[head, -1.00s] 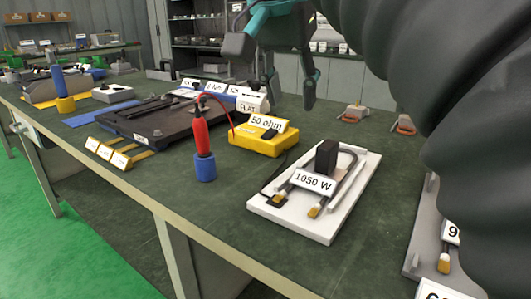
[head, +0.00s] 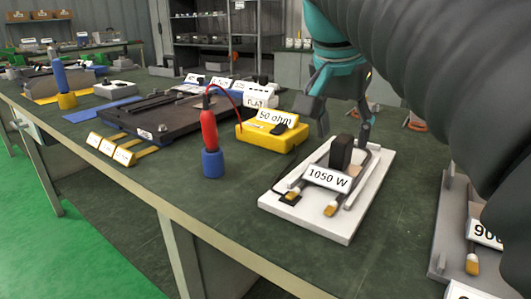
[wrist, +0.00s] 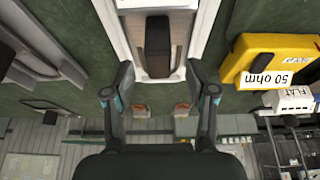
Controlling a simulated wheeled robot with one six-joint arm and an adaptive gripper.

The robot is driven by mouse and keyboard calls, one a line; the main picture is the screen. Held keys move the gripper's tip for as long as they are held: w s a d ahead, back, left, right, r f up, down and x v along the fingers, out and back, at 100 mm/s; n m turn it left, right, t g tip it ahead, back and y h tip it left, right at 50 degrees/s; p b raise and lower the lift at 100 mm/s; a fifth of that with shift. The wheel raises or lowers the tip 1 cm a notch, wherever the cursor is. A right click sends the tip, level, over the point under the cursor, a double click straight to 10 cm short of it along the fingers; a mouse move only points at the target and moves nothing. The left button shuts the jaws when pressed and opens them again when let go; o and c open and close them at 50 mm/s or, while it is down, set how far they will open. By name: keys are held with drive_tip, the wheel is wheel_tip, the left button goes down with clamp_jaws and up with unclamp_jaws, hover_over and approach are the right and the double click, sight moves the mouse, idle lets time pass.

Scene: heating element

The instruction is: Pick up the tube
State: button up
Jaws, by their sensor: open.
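My gripper (head: 343,128) is open and empty, just behind the block in the head view. The fingers also show apart in the wrist view (wrist: 160,94). I cannot tell the exact gap to the tube.
A yellow "50 ohm" box (head: 262,138) stands left of the board, with a red probe in a blue holder (head: 213,164) in front. Another grey board (head: 450,215) is at the right, partly behind my arm. Green bench top is clear in front of the white board.

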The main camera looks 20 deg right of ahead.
sight(343, 138)
drive_tip(key=x, duration=0.5)
drive_tip(key=shift+s+a+b, duration=0.1)
drive_tip(key=shift+s+b, duration=0.1)
drive_tip(key=shift+b, duration=0.15)
clamp_jaws()
